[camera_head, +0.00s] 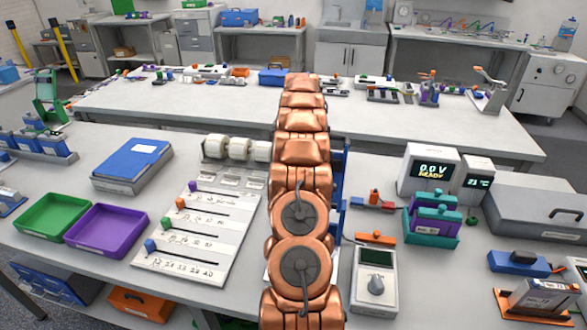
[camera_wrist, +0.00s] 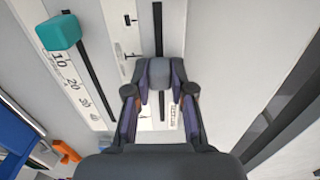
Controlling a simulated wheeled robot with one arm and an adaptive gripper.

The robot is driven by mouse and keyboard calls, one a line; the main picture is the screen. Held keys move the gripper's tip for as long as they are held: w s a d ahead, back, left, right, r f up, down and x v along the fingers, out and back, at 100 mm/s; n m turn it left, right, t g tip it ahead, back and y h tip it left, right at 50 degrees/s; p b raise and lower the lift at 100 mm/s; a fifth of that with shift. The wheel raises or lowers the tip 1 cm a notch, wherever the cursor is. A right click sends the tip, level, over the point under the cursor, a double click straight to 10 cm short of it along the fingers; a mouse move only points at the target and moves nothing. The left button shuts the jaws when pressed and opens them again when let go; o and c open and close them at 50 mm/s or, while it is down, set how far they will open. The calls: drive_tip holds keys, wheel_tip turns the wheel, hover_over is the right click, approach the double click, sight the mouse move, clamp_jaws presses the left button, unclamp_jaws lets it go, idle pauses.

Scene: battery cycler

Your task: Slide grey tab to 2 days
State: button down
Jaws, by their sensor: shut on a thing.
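The grey tab (camera_wrist: 159,73) shows in the wrist view, on a dark straight slot (camera_wrist: 158,25) in a white panel. My gripper (camera_wrist: 160,88) is shut on the tab, one finger on each side. The slot shows beyond the tab and again between the fingers. Small marks stand on the white strip beside this slot (camera_wrist: 127,20), but I cannot read a day label; the fingers hide part of the strip. In the head view my arm hides the gripper and the grey tab.
In the wrist view a teal tab (camera_wrist: 60,31) sits left of the grey one, by a scale reading 10, 20, 30. An orange piece (camera_wrist: 66,151) lies lower left. In the head view a slider board (camera_head: 215,236) and a purple tray (camera_head: 106,230) lie left of my arm.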

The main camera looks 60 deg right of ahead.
drive_tip(key=shift+s+d+r+b, duration=0.1)
drive_tip(key=shift+s+d+b, duration=0.15)
drive_tip(key=shift+s, duration=0.35)
drive_tip(key=shift+s+d+r+b, duration=0.1)
drive_tip(key=shift+s+d, duration=0.25)
drive_tip(key=shift+s, duration=0.2)
drive_tip(key=c, duration=1)
unclamp_jaws()
drive_tip(key=shift+a+f, duration=0.15)
wheel_tip(320, 180, up, 8)
drive_tip(key=shift+f, duration=0.25)
